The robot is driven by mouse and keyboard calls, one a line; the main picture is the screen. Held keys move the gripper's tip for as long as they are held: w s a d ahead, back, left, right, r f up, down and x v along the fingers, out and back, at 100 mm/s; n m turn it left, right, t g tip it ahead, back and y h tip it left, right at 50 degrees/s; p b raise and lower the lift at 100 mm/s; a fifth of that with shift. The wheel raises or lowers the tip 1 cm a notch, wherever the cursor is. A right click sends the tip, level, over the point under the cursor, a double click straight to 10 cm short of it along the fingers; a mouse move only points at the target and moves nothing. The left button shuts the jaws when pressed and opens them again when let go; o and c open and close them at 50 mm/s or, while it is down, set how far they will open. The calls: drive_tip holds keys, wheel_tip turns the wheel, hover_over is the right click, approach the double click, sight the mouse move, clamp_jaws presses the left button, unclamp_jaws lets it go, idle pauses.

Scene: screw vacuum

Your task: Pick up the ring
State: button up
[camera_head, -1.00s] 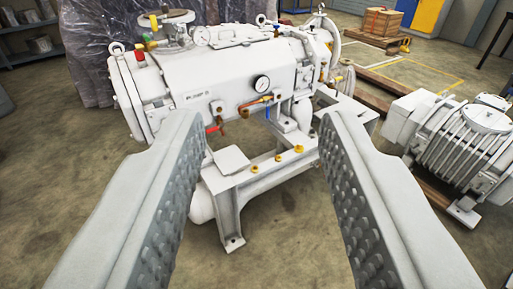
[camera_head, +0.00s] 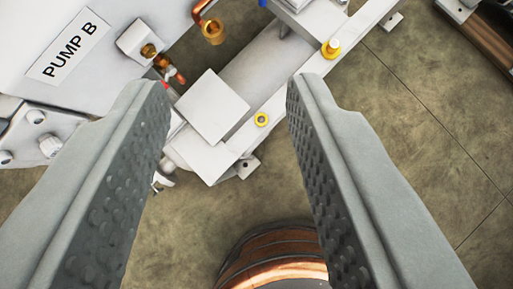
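A small yellow ring (camera_head: 261,119) lies flat on the white metal frame (camera_head: 268,103) of the pump, near a bare square plate (camera_head: 212,106). A second yellow fitting (camera_head: 331,48) sits farther up the same frame and looks more like a bolt or stacked ring. My gripper (camera_head: 229,92) is open and empty, with grey fingers and bumpy inner pads. In the picture the yellow ring lies between the two fingers, closer to the right fingertip. The fingers appear nearer the camera than the ring, and the exact gap is unclear.
The white pump body, labelled PUMP B (camera_head: 69,47), fills the upper left, with a brass and red valve (camera_head: 165,65) and a brass pipe end (camera_head: 213,31) sticking out. A rounded copper-coloured object (camera_head: 272,255) is at the bottom.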

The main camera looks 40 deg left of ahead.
drive_tip(key=w+f+m+g, duration=0.1)
drive_tip(key=w+f+g, duration=0.4)
drive_tip(key=f, duration=0.8)
drive_tip(key=m+g, duration=0.1)
drive_tip(key=g, duration=0.3)
hover_over(261, 119)
wheel_tip(261, 119, down, 26)
drive_tip(key=shift+s+a+f, duration=0.1)
drive_tip(key=shift+a+f, duration=0.05)
drive_tip(key=shift+d+f, duration=0.2)
drive_tip(key=shift+f, duration=2.4)
drive_tip(key=c, duration=0.7)
